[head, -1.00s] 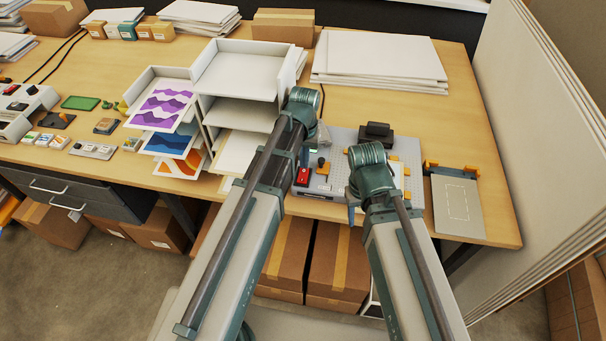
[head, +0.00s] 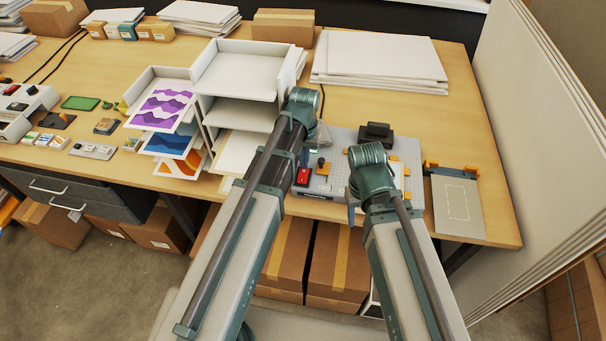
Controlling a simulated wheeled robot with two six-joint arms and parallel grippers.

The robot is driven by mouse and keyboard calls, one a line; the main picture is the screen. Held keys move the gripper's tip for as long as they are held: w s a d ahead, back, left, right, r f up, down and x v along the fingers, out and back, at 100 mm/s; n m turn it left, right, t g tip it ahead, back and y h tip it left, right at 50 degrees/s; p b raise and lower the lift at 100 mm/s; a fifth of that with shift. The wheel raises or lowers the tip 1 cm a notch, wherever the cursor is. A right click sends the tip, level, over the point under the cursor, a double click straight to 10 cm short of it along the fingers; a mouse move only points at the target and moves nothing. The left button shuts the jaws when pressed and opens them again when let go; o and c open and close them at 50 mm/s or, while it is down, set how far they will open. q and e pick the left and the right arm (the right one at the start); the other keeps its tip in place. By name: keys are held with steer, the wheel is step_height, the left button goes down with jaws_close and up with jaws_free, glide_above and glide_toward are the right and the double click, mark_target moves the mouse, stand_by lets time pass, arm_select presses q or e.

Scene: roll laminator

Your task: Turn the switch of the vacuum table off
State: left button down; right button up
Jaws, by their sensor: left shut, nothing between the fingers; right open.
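The vacuum table (head: 407,150) is a grey perforated plate with orange stops on the wooden bench. Whether the switch is on or off is too small to tell. My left gripper (head: 322,137) is shut and empty above the table's left end, mostly hidden by its own wrist; contact with the controls cannot be made out. My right gripper (head: 353,207) is open over the table's front part, largely hidden behind its wrist.
A white tray rack (head: 237,72) with prints stands left of the vacuum table. A black block (head: 376,132) is at the table's back edge. White panels (head: 540,150) lean at the right.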

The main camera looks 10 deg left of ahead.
mark_target(304, 171)
arm_select(q)
steer(key=shift+f+b, duration=0.95)
steer(key=shift+f, duration=0.05)
stand_by(0.8)
steer(key=shift+r, duration=0.1)
step_height(304, 171, up, 7)
steer(key=p, duration=0.7)
steer(key=shift+s, duration=0.15)
steer(key=s+d+f+m+b, duration=0.2)
steer(key=s+d+f+b, duration=0.1)
steer(key=s, duration=0.4)
steer(key=s+d+f+m+y+b, duration=0.1)
steer(key=s+d+f+b, duration=0.1)
steer(key=s, duration=0.6)
steer(key=shift+s+d+f+m+b, duration=0.3)
steer(key=shift+d+f+m+b, duration=0.1)
steer(key=shift+d, duration=0.05)
